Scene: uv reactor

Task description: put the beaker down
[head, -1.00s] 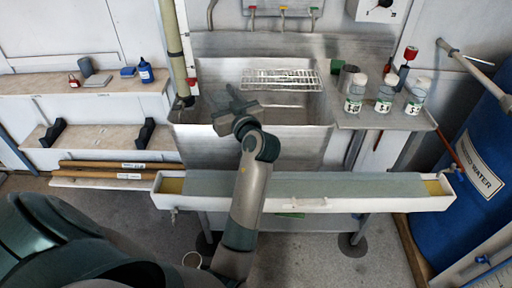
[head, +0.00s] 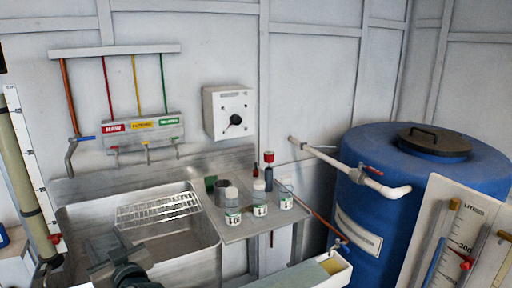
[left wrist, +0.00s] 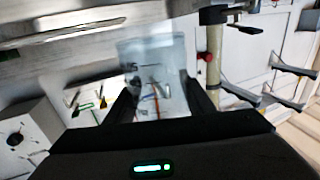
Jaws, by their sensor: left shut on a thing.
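My left gripper (head: 108,258) is over the metal sink (head: 185,238), at the lower left of the head view. In the left wrist view my left gripper (left wrist: 162,92) is shut on a clear, see-through beaker (left wrist: 152,52), held between its two dark fingers. The beaker cannot be made out in the head view. Whether it touches any surface cannot be told. My right gripper is not in view.
A wire rack (head: 158,208) lies across the sink. The drainboard (head: 238,232) to its right holds several labelled bottles (head: 260,203) and a grey metal cup (head: 221,192); its front part is clear. A blue water barrel (head: 400,200) stands at right.

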